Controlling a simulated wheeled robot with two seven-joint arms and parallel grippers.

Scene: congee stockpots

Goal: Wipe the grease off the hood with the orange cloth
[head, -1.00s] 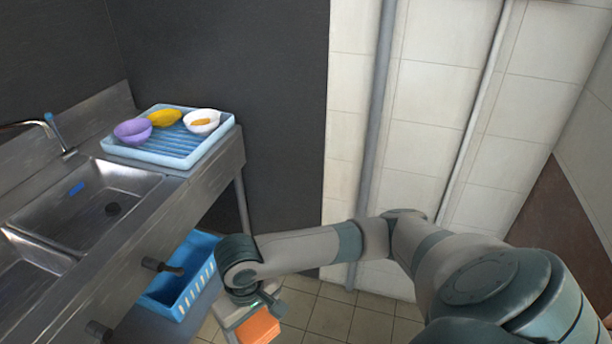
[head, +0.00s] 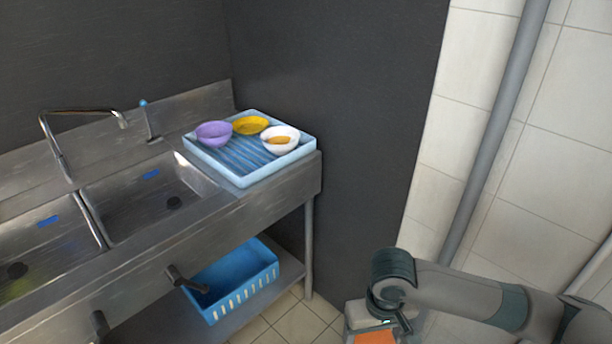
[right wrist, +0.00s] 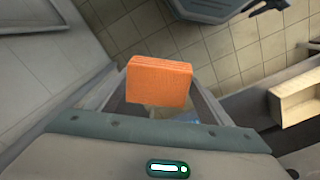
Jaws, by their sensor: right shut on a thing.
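My right gripper (right wrist: 158,108) is shut on the orange cloth (right wrist: 158,82), which looks like a folded block between its fingers. In the head view the orange cloth (head: 374,337) shows at the bottom edge, partly cut off, below my right wrist. The cloth is held in the air, to the right of the sink counter and apart from it. The hood is not in view, and no grease can be made out. My left gripper is not in view.
A steel sink counter (head: 150,240) with a tap fills the left. A light blue tray (head: 243,181) on it holds a purple bowl (head: 213,134), a yellow bowl (head: 251,125) and a white bowl (head: 281,139). A blue basket (head: 236,285) sits below. A grey pipe (head: 497,130) runs up the tiled wall.

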